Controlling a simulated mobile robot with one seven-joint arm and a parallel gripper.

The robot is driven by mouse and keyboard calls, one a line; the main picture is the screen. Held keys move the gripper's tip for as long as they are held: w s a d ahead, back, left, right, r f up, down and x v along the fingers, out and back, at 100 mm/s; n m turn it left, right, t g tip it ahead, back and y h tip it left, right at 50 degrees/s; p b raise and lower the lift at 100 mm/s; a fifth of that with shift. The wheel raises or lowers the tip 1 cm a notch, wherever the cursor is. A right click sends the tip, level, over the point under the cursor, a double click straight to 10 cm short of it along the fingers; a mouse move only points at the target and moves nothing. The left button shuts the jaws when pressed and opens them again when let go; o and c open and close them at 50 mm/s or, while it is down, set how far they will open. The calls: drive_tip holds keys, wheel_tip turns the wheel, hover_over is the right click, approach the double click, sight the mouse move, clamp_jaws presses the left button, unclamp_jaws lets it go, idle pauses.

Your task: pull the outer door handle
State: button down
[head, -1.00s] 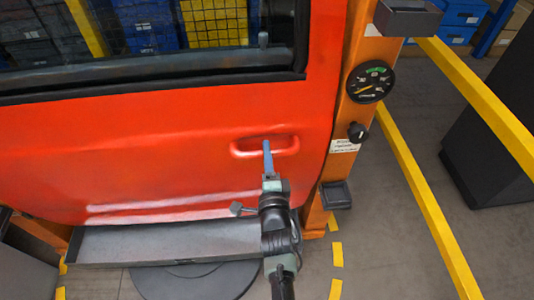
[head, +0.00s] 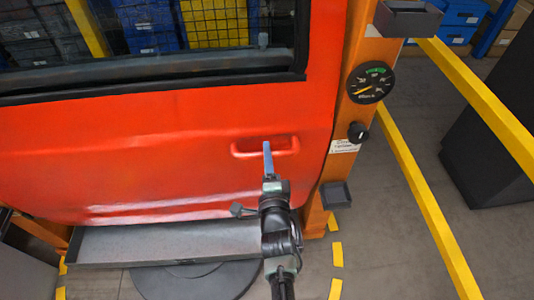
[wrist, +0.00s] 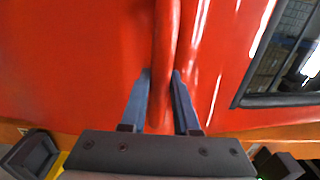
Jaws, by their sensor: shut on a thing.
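The outer door handle (head: 247,151) is a red bar on the red door (head: 130,160), low and near the door's right side in the head view. My gripper (head: 267,147) reaches up to it from below, with its blue-grey fingers at the middle of the bar. In the wrist view the handle (wrist: 166,40) runs upright between the two fingers of my gripper (wrist: 162,76), one finger on each side. The gripper is shut on the handle. The fingers hide a small part of the bar in the head view.
An orange post (head: 340,110) with a round gauge (head: 370,83) and a black knob (head: 358,132) stands right of the door. A yellow rail (head: 425,200) lies further right. A grey step (head: 165,243) is below the door.

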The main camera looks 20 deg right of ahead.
drive_tip(key=shift+p+v, duration=0.6)
drive_tip(key=shift+v, duration=0.5)
drive_tip(key=shift+f, duration=0.15)
drive_tip(key=shift+w+d, duration=0.1)
idle(0.3)
drive_tip(key=shift+w+d, duration=0.15)
drive_tip(key=shift+w, duration=0.25)
unclamp_jaws()
drive_tip(key=shift+w, duration=0.1)
idle(0.5)
